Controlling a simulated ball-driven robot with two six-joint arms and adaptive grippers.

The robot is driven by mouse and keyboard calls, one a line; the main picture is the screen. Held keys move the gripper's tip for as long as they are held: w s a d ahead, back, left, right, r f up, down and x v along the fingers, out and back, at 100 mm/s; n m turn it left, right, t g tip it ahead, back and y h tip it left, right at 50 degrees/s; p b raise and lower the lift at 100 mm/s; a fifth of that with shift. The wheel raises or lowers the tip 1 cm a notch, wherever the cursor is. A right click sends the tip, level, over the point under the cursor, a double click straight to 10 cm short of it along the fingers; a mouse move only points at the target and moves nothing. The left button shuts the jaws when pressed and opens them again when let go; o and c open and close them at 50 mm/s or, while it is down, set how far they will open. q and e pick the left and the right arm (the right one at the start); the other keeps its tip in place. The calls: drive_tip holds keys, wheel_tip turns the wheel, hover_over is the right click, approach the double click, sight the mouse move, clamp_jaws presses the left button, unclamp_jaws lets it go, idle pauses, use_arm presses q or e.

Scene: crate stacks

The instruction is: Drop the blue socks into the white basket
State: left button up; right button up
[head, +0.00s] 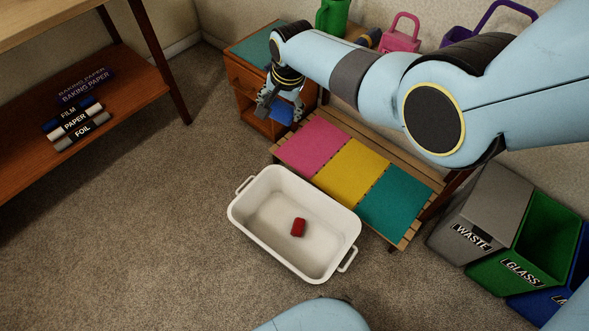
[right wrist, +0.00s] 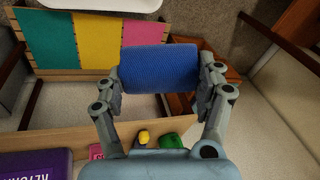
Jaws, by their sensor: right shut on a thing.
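The blue socks show as a ribbed blue bundle (right wrist: 158,69) between the fingers in the right wrist view. In the head view part of the blue bundle (head: 284,113) shows below the fingers. My right gripper (head: 278,104) is shut on it, held up in front of the small wooden cabinet and beyond the basket. It also shows in the right wrist view (right wrist: 160,80). The white basket (head: 342,241) stands on the carpet nearer to me, with a small red thing (head: 298,227) inside. Its white edge (right wrist: 100,4) shows at the top of the wrist view. My left gripper is not in view.
A slatted bench (head: 406,239) with pink, yellow and teal mats stands just behind the basket. Grey (head: 484,204) and green (head: 525,247) bins stand at the right. A shelf (head: 130,100) with labelled rolls is at the left. Carpet left of the basket is clear.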

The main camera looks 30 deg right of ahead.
use_arm(q)
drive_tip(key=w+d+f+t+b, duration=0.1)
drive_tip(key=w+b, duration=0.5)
drive_tip(key=b, duration=0.8)
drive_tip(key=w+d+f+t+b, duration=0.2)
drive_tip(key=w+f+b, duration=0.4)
drive_tip(key=b, duration=0.8)
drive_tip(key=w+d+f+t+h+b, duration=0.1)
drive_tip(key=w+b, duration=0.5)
drive_tip(key=b, duration=0.8)
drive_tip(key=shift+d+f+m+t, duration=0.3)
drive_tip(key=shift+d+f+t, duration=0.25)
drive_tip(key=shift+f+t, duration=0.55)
use_arm(e)
drive_tip(key=s+f+m+g, duration=0.1)
drive_tip(key=s+f+m, duration=0.3)
drive_tip(key=f, duration=1.9)
drive_tip(key=s+a+f+m+g, duration=0.1)
drive_tip(key=s+f+m, duration=0.4)
drive_tip(key=f, duration=1.9)
drive_tip(key=shift+s+f+g, duration=0.35)
drive_tip(key=shift+g, duration=0.45)
